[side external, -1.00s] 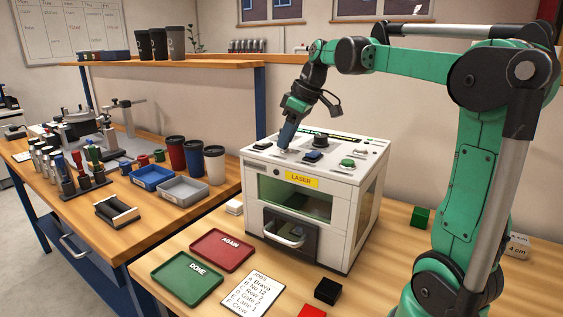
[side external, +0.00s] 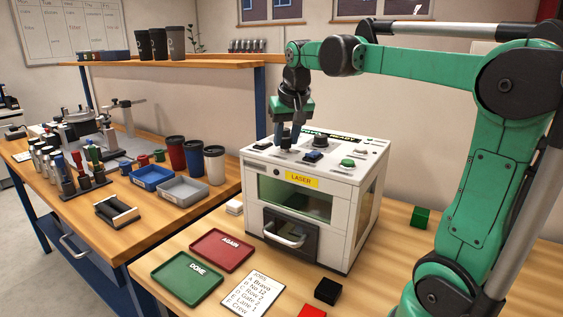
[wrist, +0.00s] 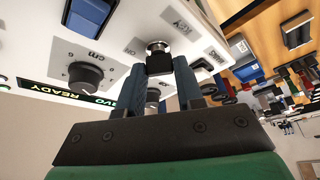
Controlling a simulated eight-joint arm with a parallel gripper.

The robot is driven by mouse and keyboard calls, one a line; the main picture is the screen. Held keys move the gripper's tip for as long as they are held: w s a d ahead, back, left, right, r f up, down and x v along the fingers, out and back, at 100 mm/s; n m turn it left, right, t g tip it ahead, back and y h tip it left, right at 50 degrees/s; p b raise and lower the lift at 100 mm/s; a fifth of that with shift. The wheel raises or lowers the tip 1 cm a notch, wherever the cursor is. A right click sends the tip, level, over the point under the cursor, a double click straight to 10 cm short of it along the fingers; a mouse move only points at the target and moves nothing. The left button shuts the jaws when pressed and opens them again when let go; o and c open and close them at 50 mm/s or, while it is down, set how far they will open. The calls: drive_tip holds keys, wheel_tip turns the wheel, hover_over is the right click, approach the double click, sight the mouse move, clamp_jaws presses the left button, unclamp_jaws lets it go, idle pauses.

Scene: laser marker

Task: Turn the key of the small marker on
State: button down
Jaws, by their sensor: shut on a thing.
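The small marker is a white box (side external: 313,183) with a yellow LASER label, a front door and a control panel on top. My gripper (side external: 285,144) points down at the panel's left part. In the wrist view my gripper (wrist: 160,68) has its two blue fingers shut on the black key (wrist: 159,65), which sits in a silver collar beside the word KEY. The display (wrist: 82,93) is lit green and reads READY, upside down in the wrist view.
Beside the key are a blue button (wrist: 90,14), a black dial (wrist: 86,77), and, in the side view, a green button (side external: 347,163). A red AGAIN tray (side external: 222,249), a green DONE tray (side external: 187,279) and a job list (side external: 251,292) lie in front.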

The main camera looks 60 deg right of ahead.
sight(288, 157)
drive_tip(key=shift+m, duration=0.6)
drive_tip(key=shift+g, duration=0.3)
drive_tip(key=c, duration=0.6)
unclamp_jaws()
drive_tip(key=shift+o, duration=0.2)
drive_tip(key=shift+v, duration=2.8)
drive_tip(key=shift+a+h, duration=0.15)
drive_tip(key=shift+h, duration=0.15)
